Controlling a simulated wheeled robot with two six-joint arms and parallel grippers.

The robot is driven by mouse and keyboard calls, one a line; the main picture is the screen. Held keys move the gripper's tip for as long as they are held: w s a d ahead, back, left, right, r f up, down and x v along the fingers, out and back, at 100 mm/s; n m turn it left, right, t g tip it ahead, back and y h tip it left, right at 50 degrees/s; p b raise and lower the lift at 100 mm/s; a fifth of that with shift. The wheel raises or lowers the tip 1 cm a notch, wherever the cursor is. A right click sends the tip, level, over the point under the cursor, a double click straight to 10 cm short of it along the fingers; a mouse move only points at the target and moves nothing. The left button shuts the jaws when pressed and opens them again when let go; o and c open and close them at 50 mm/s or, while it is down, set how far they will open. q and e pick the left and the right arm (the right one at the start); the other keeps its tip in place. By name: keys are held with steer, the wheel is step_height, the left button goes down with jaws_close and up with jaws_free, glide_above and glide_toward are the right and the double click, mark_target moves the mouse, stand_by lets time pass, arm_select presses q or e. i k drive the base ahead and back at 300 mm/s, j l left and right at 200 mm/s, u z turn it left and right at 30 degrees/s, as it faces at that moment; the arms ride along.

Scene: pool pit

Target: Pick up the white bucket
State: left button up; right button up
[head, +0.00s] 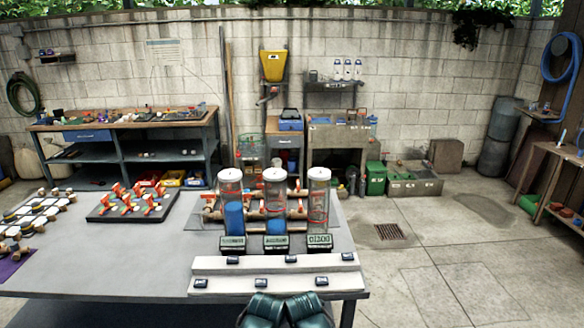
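I cannot make out a clear white bucket in the head view. A pale, rounded container (28,161) stands on the floor at the far left, beside the workbench. It is partly hidden, and I cannot tell whether it is a bucket. Two dark teal parts, which look like parts of my arms, show side by side at the bottom middle edge, close to the near table. No gripper fingers show.
A grey table (130,262) fills the near left, holding three clear cylinders (275,205), a valve board (133,205) and a white stepped block (240,284). A workbench (130,122) and sink (340,137) line the back wall. Open floor (450,255) lies right, with a drain grate (389,232).

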mark_target(277, 164)
steer(key=i+l+z, duration=0.35)
steer(key=l+z, duration=0.15)
steer(key=l, duration=0.15)
steer(key=i+l+z, duration=0.15)
steer(key=l+z, duration=0.25)
steer(key=i+l+z, duration=0.1)
steer(key=z, duration=0.35)
steer(key=i+l+z, duration=0.1)
steer(key=i+z, duration=0.3)
steer(key=i+l+z, duration=0.15)
steer(key=i, duration=0.15)
steer(key=i+l+z, duration=0.15)
steer(key=i, duration=0.15)
steer(key=i+u, duration=0.65)
steer(key=u, duration=0.15)
steer(key=i+j+u, duration=0.15)
steer(key=i+u, duration=0.8)
steer(key=u, duration=0.15)
steer(key=i+u, duration=0.2)
steer(key=i, duration=1.55)
steer(key=i+u, duration=0.2)
steer(key=i, duration=0.4)
steer(key=i+l+u, duration=0.15)
steer(key=i, duration=0.45)
steer(key=i+l+u, duration=0.2)
steer(key=i, duration=0.4)
